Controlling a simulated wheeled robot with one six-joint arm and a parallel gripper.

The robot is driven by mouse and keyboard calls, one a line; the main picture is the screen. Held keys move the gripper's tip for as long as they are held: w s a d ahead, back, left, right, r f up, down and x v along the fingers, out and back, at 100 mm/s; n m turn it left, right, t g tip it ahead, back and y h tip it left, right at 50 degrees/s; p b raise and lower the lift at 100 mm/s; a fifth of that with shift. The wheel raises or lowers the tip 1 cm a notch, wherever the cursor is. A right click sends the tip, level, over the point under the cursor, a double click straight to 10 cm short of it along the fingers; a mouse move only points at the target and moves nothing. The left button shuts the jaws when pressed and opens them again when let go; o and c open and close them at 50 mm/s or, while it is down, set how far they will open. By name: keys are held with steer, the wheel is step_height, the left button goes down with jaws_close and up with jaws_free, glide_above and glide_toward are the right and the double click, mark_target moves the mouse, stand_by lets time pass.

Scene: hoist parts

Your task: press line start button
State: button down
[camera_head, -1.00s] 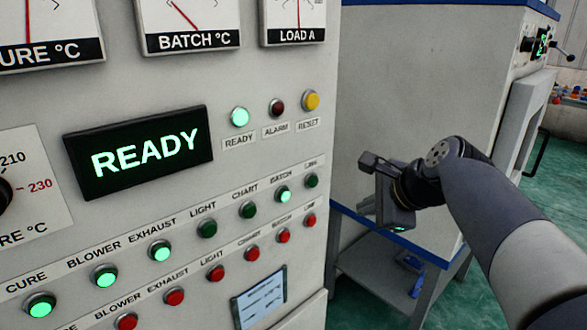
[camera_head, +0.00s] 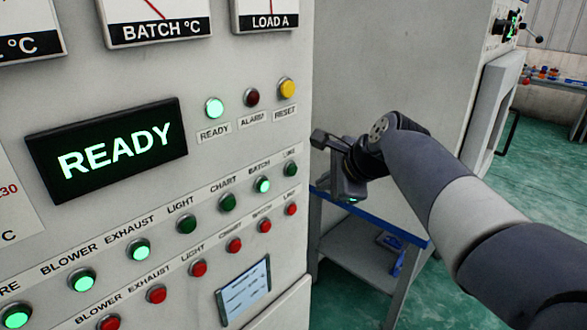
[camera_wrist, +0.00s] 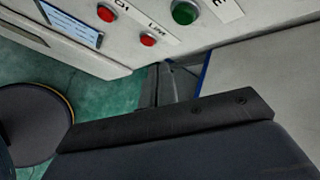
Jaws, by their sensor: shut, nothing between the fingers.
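The green LINE button (camera_head: 290,170) is the rightmost of the upper button row on the grey control panel. It looks dark, unlike the lit BATCH button (camera_head: 263,185). The red LINE button (camera_head: 291,209) sits just below it. My gripper (camera_head: 348,190) is shut and empty, to the right of the panel edge and apart from the buttons. In the wrist view the green button (camera_wrist: 185,12) and red LINE button (camera_wrist: 148,39) show at the top, beyond my dark gripper body. The fingertips are hard to make out there.
The READY display (camera_head: 108,148) is lit, and a yellow RESET button (camera_head: 287,89) sits above the rows. A grey cabinet (camera_head: 400,70) stands behind my arm. A blue-edged stand (camera_head: 372,217) is below my gripper. Green floor (camera_head: 520,190) is open at right.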

mark_target(294, 176)
steer(key=shift+w+a+p, duration=0.45)
steer(key=shift+w+a, duration=0.3)
steer(key=shift+a, duration=0.2)
steer(key=shift+w+a+p, duration=0.45)
steer(key=shift+w+a, duration=0.3)
steer(key=shift+a, duration=0.2)
steer(key=shift+a+r, duration=0.1)
stand_by(0.6)
steer(key=shift+w+a+p, duration=0.2)
steer(key=shift+w+p, duration=0.05)
steer(key=shift+p, duration=0.1)
steer(key=shift+w+a+p, duration=0.3)
steer(key=shift+a+p, duration=0.05)
stand_by(0.7)
steer(key=shift+s+d, duration=0.6)
steer(key=shift+d, duration=0.05)
